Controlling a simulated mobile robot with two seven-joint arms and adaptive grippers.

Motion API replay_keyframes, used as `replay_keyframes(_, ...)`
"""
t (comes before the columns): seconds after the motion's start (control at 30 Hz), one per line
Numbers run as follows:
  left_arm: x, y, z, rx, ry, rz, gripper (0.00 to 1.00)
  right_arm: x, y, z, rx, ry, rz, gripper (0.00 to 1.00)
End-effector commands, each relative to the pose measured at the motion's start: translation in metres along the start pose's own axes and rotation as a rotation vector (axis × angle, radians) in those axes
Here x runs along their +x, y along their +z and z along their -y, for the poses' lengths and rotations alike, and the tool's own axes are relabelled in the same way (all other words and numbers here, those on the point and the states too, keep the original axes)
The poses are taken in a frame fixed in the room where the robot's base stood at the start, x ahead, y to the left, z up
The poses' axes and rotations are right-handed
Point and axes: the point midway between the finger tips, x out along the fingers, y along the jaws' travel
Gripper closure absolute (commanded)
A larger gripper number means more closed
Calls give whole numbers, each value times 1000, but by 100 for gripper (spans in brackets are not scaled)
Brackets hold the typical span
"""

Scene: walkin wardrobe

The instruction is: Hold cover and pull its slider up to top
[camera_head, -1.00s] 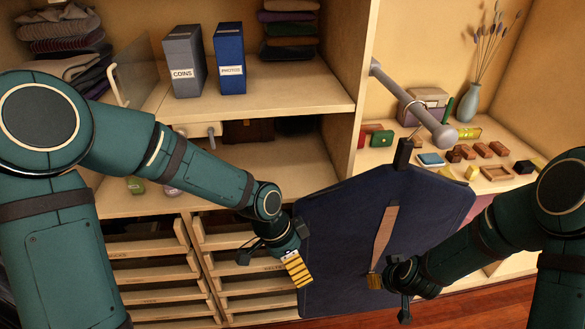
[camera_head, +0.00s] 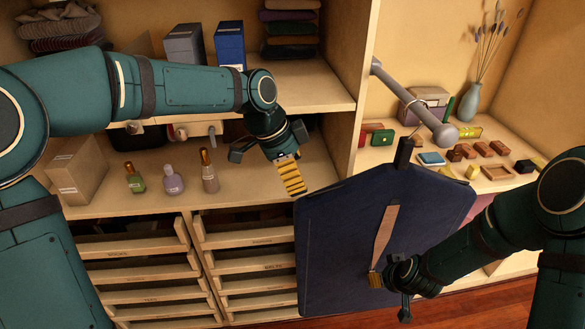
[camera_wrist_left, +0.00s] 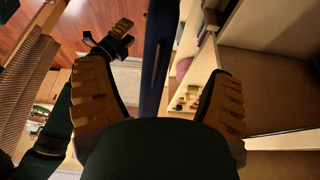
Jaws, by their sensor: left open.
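The dark navy cover (camera_head: 335,235) hangs below the grey rod, with a brown strip (camera_head: 386,235) showing down its front. My left gripper (camera_head: 293,186) is open and empty at the cover's upper left edge. In the left wrist view the cover's narrow dark edge (camera_wrist_left: 154,50) stands between the spread fingers of my left gripper (camera_wrist_left: 155,72). My right gripper (camera_head: 376,281) is at the lower end of the brown strip; whether its fingers are shut is too small to tell. I cannot make out the slider, which may be hidden by the right gripper.
The grey rod (camera_head: 412,105) juts out above the cover. Bottles (camera_head: 172,180) and a cardboard box (camera_head: 78,168) stand on the shelf to the left, above slatted drawers (camera_head: 245,247). Small items and a vase (camera_head: 469,102) are on the right shelf. The wooden floor is clear.

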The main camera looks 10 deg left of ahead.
Motion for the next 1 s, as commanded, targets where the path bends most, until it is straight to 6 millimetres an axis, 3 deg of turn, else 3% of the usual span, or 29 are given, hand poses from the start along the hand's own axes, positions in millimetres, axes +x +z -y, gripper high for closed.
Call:
replay_keyframes(0.6,106,0,-2,3,4,2,17,0,0,0,0,0,0,54)
replay_keyframes(0.8,122,0,-1,1,2,1,17,0,0,0,0,0,0,54)
replay_keyframes(1.0,126,0,-1,2,0,1,17,0,0,0,0,0,0,54)
